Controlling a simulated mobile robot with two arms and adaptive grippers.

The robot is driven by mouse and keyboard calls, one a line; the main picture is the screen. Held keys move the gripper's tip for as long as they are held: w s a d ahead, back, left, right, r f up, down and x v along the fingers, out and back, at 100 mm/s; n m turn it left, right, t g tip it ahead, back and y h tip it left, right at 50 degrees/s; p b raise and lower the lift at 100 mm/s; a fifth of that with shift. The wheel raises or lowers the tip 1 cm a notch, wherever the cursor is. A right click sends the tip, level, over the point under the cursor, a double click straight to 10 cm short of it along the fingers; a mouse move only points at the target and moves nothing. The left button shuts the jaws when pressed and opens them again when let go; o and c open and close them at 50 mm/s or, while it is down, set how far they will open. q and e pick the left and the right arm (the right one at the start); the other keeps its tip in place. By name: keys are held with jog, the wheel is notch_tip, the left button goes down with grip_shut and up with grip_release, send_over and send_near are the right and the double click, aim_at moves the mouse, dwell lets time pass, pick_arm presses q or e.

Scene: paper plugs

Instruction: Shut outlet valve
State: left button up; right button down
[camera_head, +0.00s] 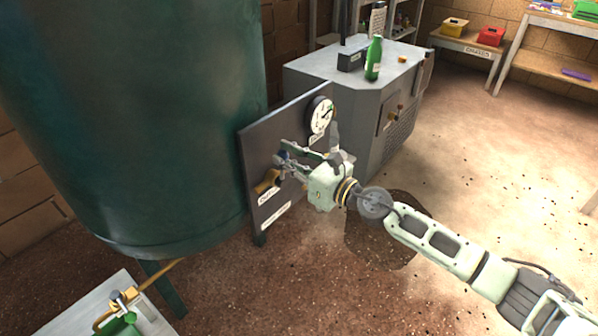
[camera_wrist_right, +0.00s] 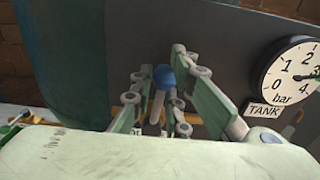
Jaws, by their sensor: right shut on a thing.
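The outlet valve's blue-tipped lever (camera_wrist_right: 163,77) stands at the dark panel (camera_head: 285,115), and a little of the blue shows in the head view (camera_head: 281,156). My right gripper (camera_head: 284,163) is at the panel with its fingers shut on the lever. In the right wrist view my right gripper (camera_wrist_right: 160,105) has a finger on each side of the grey lever, with the blue tip between and above them. A brass fitting (camera_head: 266,182) shows just below the fingers, over a white label that is partly hidden. My left gripper is not in view.
A round gauge (camera_head: 321,115) marked TANK in the wrist view is on the panel's upper right. The large green tank (camera_head: 140,120) stands close on the left. A grey cabinet (camera_head: 350,95) with a green bottle (camera_head: 374,58) is behind. The floor at right is open.

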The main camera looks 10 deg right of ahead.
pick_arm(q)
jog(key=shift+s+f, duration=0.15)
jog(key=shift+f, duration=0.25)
pick_arm(e)
jog(key=shift+s+a+r+n, duration=0.1)
jog(key=shift+a+r+n, duration=0.1)
jog(key=shift+a+n, duration=0.1)
jog(key=shift+s+a, duration=0.1)
jog(key=shift+s, duration=0.05)
jog(key=c, duration=1.4)
grip_release()
jog(key=shift+c, duration=0.2)
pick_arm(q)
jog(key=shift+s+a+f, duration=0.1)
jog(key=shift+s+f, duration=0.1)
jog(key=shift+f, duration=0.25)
pick_arm(e)
jog(key=shift+f, duration=0.1)
